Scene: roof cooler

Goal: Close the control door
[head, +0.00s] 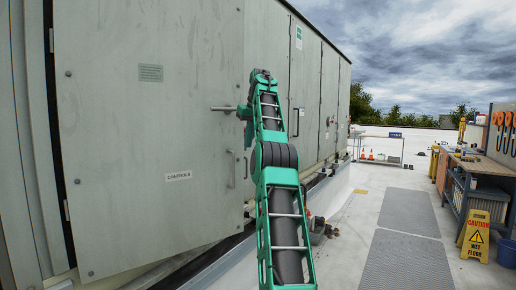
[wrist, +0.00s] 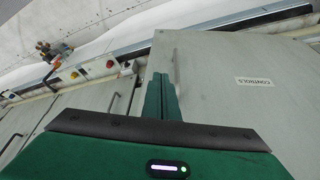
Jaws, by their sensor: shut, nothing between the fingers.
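The control door (head: 150,130) is a large grey panel with a "CONTROLS" label, hinged on its left side in the head view. A dark gap shows along its hinge side and its lower edge slants out from the cabinet, so it looks ajar. A handle (head: 231,170) is on its right part. My gripper (head: 243,112) is shut and empty at the door's right edge, above the handle. In the wrist view the door (wrist: 235,60) is to the right of my closed fingers (wrist: 162,82), which overlap its edge; I cannot tell if they touch.
More grey cabinet panels (head: 305,85) run back along the right of the door. A workbench (head: 480,165) and a yellow wet-floor sign (head: 476,236) stand at the right. Grey walkway mats (head: 405,262) lie on the open white roof between.

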